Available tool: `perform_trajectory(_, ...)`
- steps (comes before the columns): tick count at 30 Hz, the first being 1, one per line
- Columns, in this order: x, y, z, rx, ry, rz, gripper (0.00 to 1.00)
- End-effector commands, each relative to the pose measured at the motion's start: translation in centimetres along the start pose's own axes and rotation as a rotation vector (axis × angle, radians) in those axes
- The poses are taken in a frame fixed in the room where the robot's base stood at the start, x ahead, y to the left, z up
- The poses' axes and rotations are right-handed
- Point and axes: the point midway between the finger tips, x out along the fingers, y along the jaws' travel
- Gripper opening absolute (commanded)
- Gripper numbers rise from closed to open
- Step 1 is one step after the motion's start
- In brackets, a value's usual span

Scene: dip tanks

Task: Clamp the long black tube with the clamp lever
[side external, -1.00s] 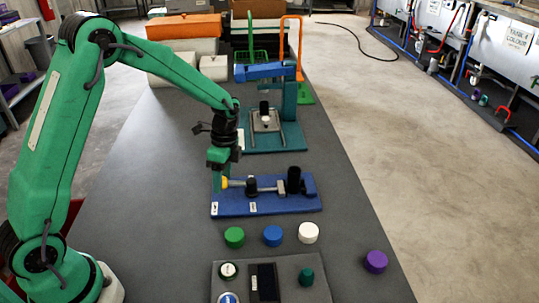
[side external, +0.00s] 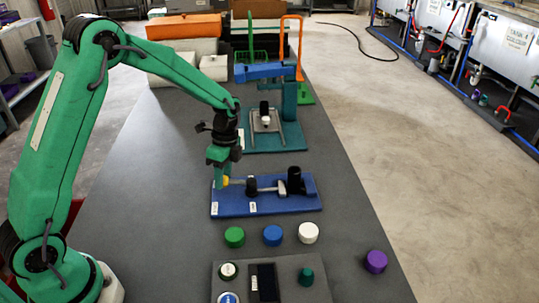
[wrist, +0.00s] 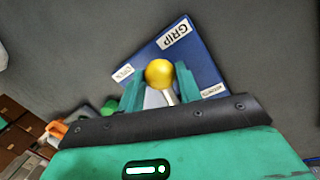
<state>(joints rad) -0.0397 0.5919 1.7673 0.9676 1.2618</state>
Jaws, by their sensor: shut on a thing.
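The clamp stands on a blue base plate (side external: 232,208) in the side view. Its lever ends in a yellow knob (wrist: 159,72), seen in the wrist view between my two green fingers. My gripper (side external: 222,181) is shut on this knob at the plate's left end. A grey rod (side external: 270,189) runs from a short black post (side external: 252,187) to a grey jaw block. A taller black cylinder (side external: 295,179), apparently the long black tube, is at the right end beside that block. I cannot tell whether the block touches it.
A teal press (side external: 287,110) stands behind the clamp. Green (side external: 234,237), blue (side external: 273,235) and white (side external: 308,233) caps sit in front of the plate, and a purple cap (side external: 375,262) lies to the right. The table right of the plate is clear.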

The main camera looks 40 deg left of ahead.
Motion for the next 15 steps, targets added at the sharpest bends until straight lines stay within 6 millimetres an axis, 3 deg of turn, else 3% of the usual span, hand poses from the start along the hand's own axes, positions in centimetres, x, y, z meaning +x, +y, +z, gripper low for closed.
perform_trajectory(15,-0.5,-2.8,-0.2,0.339,0.002,0.003,0.0)
